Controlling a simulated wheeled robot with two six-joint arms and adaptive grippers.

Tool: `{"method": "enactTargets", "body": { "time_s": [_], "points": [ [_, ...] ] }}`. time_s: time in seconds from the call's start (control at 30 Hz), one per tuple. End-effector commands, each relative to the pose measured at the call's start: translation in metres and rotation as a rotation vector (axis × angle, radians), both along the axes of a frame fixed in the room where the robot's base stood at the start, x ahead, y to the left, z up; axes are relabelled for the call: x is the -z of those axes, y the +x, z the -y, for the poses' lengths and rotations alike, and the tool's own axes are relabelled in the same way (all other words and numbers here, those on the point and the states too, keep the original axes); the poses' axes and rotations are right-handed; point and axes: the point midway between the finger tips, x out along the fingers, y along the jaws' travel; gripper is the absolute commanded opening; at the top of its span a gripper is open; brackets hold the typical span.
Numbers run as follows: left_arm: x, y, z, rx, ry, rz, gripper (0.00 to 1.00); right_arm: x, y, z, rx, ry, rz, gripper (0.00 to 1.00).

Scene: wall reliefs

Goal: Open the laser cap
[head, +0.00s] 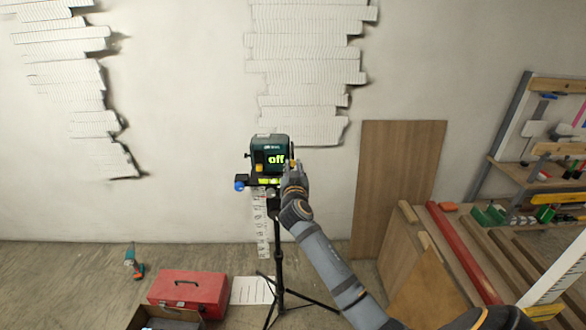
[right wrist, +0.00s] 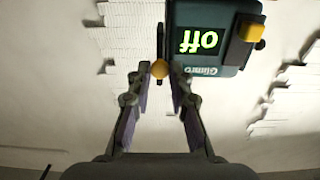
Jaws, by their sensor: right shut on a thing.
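The laser level (head: 269,155) is a dark green box on a black tripod (head: 277,245), with a lit "off" display on its front. It shows upside down in the right wrist view (right wrist: 208,72), with a yellow block (right wrist: 252,31) on its face. My right gripper (head: 292,168) is at the laser's right side in the head view. I cannot tell whether this knob is the cap. My left gripper is not in view.
A red toolbox (head: 190,290) and a drill (head: 133,262) are on the floor at the left. A wooden board (head: 397,185) leans on the wall. Wood planks and a tool rack fill the right. White wall reliefs (head: 305,60) are behind the laser.

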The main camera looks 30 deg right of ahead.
Motion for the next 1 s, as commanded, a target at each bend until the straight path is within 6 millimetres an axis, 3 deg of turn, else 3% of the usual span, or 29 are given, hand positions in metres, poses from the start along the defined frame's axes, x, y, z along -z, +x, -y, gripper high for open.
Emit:
{"method": "enactTargets", "body": {
  "time_s": [0.03,0.2,0.4,0.43,0.6,0.87,1.0],
  "points": [
    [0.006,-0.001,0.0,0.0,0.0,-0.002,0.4,0.007,-0.004,-0.002,0.001,0.004,-0.005,0.0],
    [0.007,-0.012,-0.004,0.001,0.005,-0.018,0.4,0.003,-0.008,-0.004,0.001,0.002,-0.005,0.0],
    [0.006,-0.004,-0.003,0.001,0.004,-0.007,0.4,0.002,-0.007,-0.004,0.002,0.002,-0.005,0.0],
    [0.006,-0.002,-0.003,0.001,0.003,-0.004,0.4,0.002,-0.007,-0.004,0.002,0.001,-0.005,0.21],
    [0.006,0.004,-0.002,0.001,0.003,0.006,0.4,0.002,-0.007,-0.004,0.002,0.001,-0.004,0.42],
    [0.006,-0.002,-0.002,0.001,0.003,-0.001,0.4,0.002,-0.007,-0.004,0.001,0.001,-0.003,0.42],
    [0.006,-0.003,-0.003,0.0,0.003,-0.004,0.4,0.002,-0.017,-0.011,-0.001,0.002,-0.003,0.42]
  ]
}}
